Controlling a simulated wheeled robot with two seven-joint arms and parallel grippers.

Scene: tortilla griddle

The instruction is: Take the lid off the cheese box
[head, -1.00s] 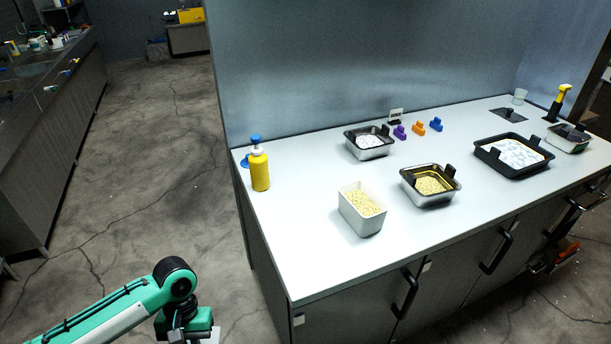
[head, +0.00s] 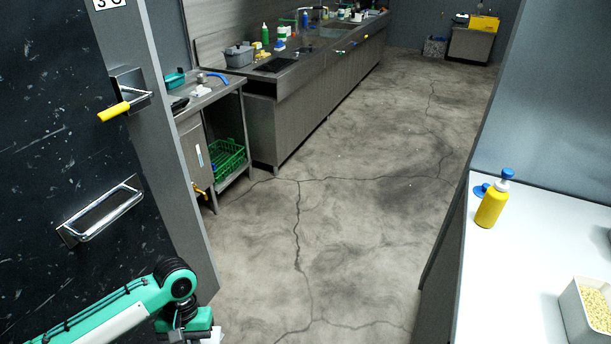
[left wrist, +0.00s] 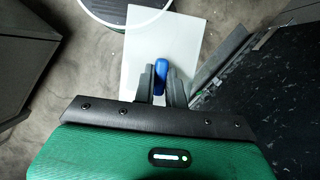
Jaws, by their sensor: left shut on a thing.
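The cheese box (head: 590,312) stands on the white counter at the lower right of the head view, cut off by the frame edge. Its top is open and pale yellow grated cheese shows inside. My left gripper (left wrist: 160,88) is shut on the blue handle (left wrist: 161,70) of a flat white panel, which looks like the lid (left wrist: 140,48). In the head view my left gripper is mostly cut off at the bottom left, with a sliver of white beside it. It is over the floor, well away from the box. My right gripper is not in view.
A yellow bottle (head: 491,205) with a blue cap stands on the counter (head: 500,270). A dark door (head: 60,150) with handles is close on the left. A sink bench (head: 310,85) and a side table with a green crate (head: 226,158) stand behind. The floor between is clear.

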